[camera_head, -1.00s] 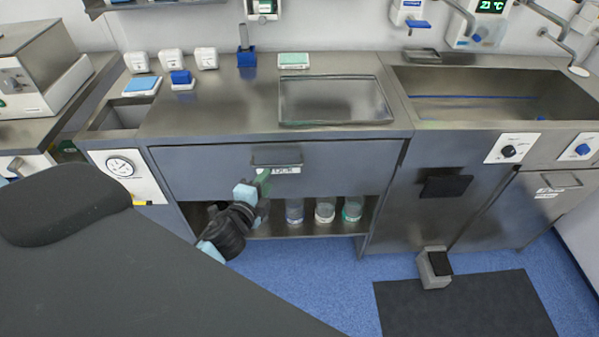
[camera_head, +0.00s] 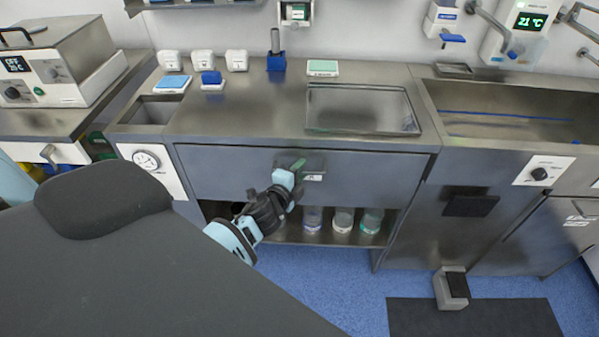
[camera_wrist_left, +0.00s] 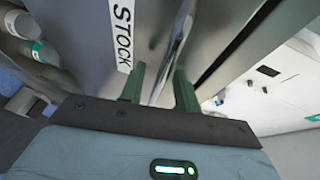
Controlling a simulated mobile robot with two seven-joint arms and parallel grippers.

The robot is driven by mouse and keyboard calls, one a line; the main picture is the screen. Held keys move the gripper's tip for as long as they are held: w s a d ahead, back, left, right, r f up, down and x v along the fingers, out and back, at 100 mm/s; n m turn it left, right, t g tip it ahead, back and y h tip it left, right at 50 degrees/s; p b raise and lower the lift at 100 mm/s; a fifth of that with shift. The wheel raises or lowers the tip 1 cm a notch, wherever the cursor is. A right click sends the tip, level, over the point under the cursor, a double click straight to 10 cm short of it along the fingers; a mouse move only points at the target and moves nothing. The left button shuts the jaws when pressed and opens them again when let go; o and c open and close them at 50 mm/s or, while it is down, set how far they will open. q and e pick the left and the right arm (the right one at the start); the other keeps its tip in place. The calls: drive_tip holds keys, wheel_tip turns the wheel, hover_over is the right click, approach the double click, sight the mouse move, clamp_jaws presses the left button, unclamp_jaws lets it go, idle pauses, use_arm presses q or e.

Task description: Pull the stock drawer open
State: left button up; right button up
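The stock drawer (camera_head: 230,174) is a wide grey front under the steel counter, and it looks closed. Its bar handle (camera_head: 313,163) is partly hidden behind my left gripper (camera_head: 296,168). In the left wrist view, the handle (camera_wrist_left: 174,48) runs between the two green fingers of my left gripper (camera_wrist_left: 160,88). The fingers are apart, one on each side of the bar, and a gap shows around it. The white STOCK label (camera_wrist_left: 123,35) is beside one finger. My right gripper is not in view.
A shelf below the drawer holds several jars (camera_head: 343,220). A foot pedal (camera_head: 452,288) stands on the floor to the right.

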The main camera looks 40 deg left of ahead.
use_arm(q)
drive_tip(key=shift+w, duration=0.1)
clamp_jaws()
drive_tip(key=shift+f, duration=0.1)
idle(0.5)
